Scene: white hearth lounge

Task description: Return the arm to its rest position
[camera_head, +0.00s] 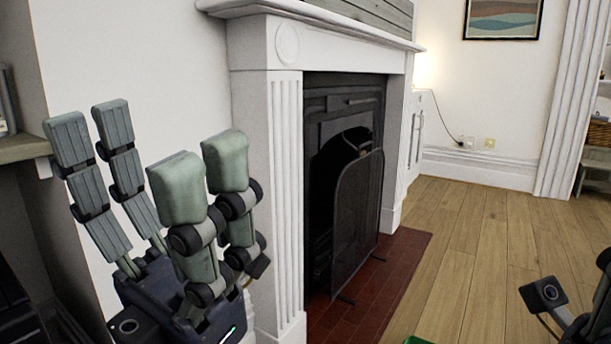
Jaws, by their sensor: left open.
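My left gripper (145,145) stands at the left of the head view, its grey padded fingers pointing up and spread apart. It is open, and nothing shows between its fingers. It is in front of the white wall and the left side of the fireplace surround; I cannot tell whether it touches either. Dark parts of my right arm show at the lower right edge. The fingers of my right gripper cannot be made out there.
A white fireplace surround (284,190) with a mantel stands close to my left gripper. A black mesh screen (358,225) stands on the red tile hearth (405,262). A shelf (22,148) is at the left edge. Wooden floor (470,250) lies clear to the right.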

